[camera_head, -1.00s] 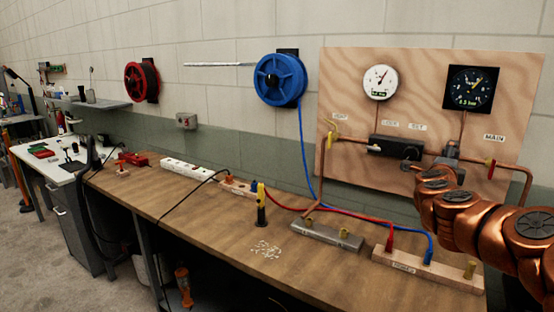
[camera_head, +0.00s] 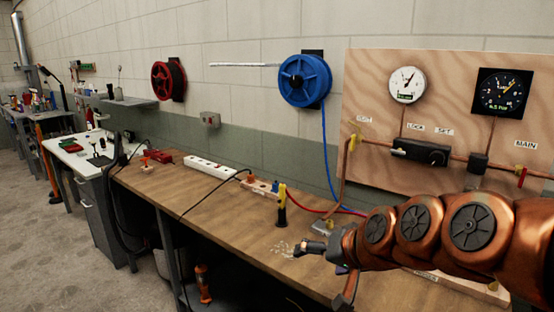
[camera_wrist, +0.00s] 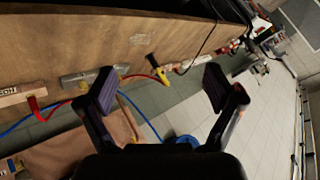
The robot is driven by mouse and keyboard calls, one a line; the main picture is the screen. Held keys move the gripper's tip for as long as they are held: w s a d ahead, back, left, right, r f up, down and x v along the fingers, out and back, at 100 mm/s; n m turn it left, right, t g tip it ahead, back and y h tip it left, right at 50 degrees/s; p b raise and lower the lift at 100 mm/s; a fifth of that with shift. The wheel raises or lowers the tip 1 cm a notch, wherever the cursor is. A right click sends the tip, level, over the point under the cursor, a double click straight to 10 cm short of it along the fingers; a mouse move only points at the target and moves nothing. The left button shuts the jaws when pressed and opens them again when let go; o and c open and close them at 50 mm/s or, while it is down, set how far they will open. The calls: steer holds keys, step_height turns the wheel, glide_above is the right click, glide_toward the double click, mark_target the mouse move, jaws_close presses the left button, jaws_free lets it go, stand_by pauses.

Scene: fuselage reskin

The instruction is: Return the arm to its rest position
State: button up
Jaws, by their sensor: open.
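My copper-coloured arm (camera_head: 440,228) reaches in from the right edge in the head view, stretched to the left over the workbench. My gripper (camera_head: 300,248) is at its end, above the bench top near a patch of small pale bits. In the wrist view my gripper (camera_wrist: 160,92) shows two dark finger pads wide apart with nothing between them. It is open and empty. The arm hides part of the bench's right end and the fittings there.
The wooden workbench (camera_head: 215,218) carries a white power strip (camera_head: 210,168) and a black-and-yellow tool (camera_head: 282,205) standing upright near my gripper. A plywood gauge panel (camera_head: 450,95) stands behind my arm. Blue (camera_head: 304,80) and red (camera_head: 168,82) reels hang on the wall. Floor at left is open.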

steer(key=s+d+f+n+g+h, duration=0.1)
steer(key=s+f+g, duration=0.4)
steer(key=s, duration=0.9)
step_height(320, 180, down, 3)
steer(key=shift+d+f+n+h, duration=0.1)
steer(key=shift+d+n+h, duration=0.4)
steer(key=shift+d, duration=0.7)
steer(key=s+d+f+g+h, duration=0.1)
steer(key=s+d, duration=0.1)
steer(key=s, duration=0.3)
steer(key=s+d+f+g+h, duration=0.1)
steer(key=s+d+g, duration=0.1)
steer(key=s, duration=0.2)
steer(key=s+d+f+g, duration=0.1)
steer(key=s+d, duration=0.1)
steer(key=s, duration=0.3)
steer(key=shift+s+f+g+h, duration=0.3)
steer(key=shift+h, duration=0.1)
